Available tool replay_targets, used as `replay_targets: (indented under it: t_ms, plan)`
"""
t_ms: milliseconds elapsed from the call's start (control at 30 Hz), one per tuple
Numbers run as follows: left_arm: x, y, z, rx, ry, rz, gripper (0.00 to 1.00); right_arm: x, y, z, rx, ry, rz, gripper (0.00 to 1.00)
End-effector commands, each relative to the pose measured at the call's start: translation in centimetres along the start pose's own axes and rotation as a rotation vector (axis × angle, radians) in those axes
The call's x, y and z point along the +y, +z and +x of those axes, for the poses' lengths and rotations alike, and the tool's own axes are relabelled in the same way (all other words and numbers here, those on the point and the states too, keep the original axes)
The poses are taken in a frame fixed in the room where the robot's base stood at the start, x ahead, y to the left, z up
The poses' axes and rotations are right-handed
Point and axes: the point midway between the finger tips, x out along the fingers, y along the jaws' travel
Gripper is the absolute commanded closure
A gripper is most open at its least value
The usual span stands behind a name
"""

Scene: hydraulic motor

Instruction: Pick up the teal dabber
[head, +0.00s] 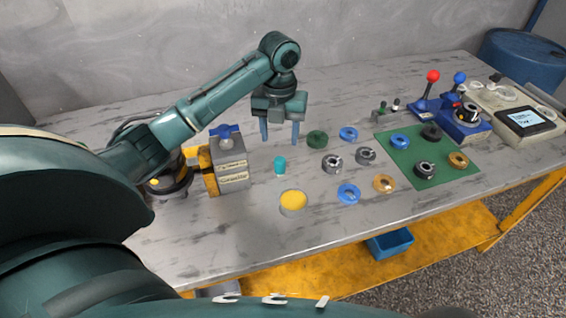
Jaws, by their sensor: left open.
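The teal dabber (280,165) stands upright on the grey workbench, a small cylinder with a teal top and a paler lower part. My left gripper (280,132) hangs above the bench behind the dabber, fingers pointing down. Its two blue-grey fingers are apart with nothing visible between them. The dabber is just below the fingertips in the picture and appears apart from them. My right gripper is not in view.
A yellow-filled dish (293,201) stands in front of the dabber. A grey block with a blue knob (229,160) is left. Several rings and gears lie right, some on a green mat (431,179). Lever units (465,121) stand at the back right.

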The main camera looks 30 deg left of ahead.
Motion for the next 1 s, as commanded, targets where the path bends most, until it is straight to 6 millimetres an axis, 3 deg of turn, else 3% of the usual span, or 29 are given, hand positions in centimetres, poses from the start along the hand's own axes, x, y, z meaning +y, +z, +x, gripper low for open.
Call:
replay_targets:
  t_ms: [133,433,700,1000]
  plan:
    - [0.0,-0.1,2.9,0.003,0.0,-0.003,0.48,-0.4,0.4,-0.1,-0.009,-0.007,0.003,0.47]
    - [-0.1,-0.1,5.4,0.0,-0.001,-0.002,0.48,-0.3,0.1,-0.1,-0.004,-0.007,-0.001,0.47]
    - [-0.2,-0.3,9.2,0.001,-0.001,-0.003,0.48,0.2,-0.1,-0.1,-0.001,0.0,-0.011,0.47]
    - [-0.2,-0.2,9.8,-0.002,-0.001,-0.002,0.48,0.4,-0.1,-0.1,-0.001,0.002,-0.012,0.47]
